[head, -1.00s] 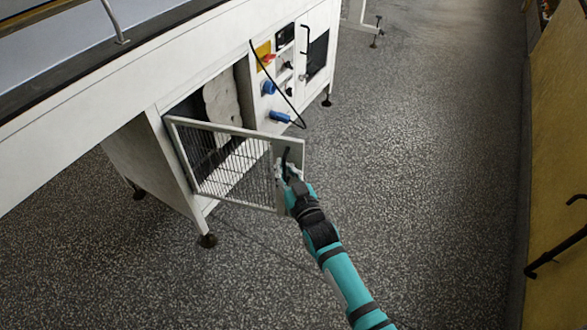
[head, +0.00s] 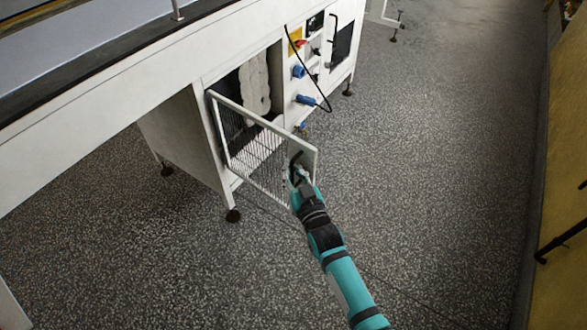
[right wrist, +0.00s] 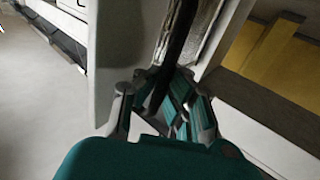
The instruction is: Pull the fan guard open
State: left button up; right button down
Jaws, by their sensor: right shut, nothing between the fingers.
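The fan guard (head: 265,122) is a white frame with a wire mesh, hinged at its left side on the white machine. It stands swung out from its opening, well open. A black handle (head: 293,165) is on the plate at its free end; the handle also shows in the right wrist view (right wrist: 179,35). My right gripper (head: 299,177) is at the handle, and its fingers (right wrist: 160,104) are shut around the handle's lower part or just beside it; I cannot tell which. Nothing is gripped between the fingertips. My left gripper is not in view.
The white machine (head: 180,75) stands on black feet, with a dark opening (head: 232,125) behind the guard. Blue connectors (head: 305,99), switches and a hanging black cable (head: 307,78) are right of the opening. A yellow panel (head: 568,190) stands at far right. The speckled floor (head: 430,170) between is clear.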

jog(key=shift+d+f, duration=0.3)
jog(key=shift+d, duration=0.05)
jog(key=c, duration=1.5)
grip_release()
jog(key=shift+s+d+r, duration=0.15)
jog(key=shift+s+r, duration=0.05)
jog(key=shift+o, duration=0.6)
jog(key=shift+w+a, duration=0.1)
jog(key=shift+a, duration=0.1)
jog(key=v, duration=1.2)
